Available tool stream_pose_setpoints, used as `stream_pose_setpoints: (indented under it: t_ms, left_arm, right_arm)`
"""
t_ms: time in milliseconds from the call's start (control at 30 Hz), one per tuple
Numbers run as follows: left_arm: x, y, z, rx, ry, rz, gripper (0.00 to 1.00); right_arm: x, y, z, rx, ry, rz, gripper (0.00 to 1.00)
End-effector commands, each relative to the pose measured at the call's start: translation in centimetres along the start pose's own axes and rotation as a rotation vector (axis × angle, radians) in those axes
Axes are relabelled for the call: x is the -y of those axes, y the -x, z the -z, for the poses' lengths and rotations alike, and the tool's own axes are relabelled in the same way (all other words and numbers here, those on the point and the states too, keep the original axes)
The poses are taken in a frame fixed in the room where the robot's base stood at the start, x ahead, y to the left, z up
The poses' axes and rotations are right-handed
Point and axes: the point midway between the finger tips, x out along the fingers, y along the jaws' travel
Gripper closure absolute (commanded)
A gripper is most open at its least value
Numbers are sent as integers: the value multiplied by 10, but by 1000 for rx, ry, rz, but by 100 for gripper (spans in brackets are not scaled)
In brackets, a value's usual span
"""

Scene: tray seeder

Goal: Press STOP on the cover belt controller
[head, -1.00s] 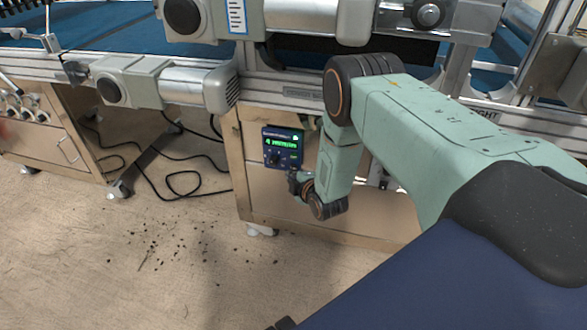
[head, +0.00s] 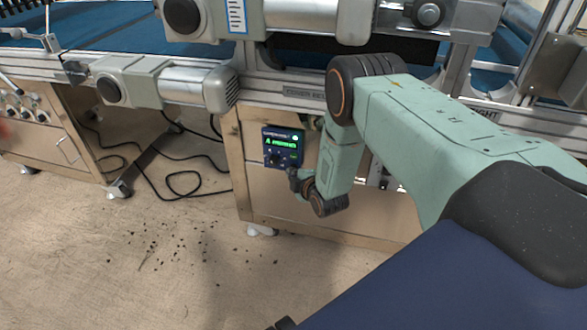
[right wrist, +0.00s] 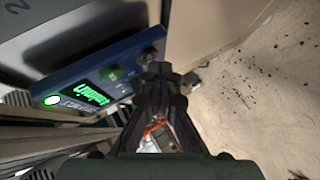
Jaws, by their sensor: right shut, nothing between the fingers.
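My right gripper (head: 292,174) is shut and empty at the controller's lower right edge. In the right wrist view its fingertips (right wrist: 158,70) are close to the lower end of the panel, beside a dark round control. Whether they touch it I cannot tell. The STOP label is not readable. My left gripper is not in view.
Motors (head: 165,85) jut out above and left of the controller. Black cables (head: 185,188) lie on the floor, with dark crumbs scattered nearby. The floor in front is otherwise clear.

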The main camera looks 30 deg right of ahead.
Motion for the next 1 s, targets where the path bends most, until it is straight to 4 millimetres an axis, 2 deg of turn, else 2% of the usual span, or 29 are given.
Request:
stream_pose_setpoints:
  t_ms: [1000]
  left_arm:
    - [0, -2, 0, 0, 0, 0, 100]
  right_arm:
    - [-4, -5, -4, 0, 0, 0, 100]
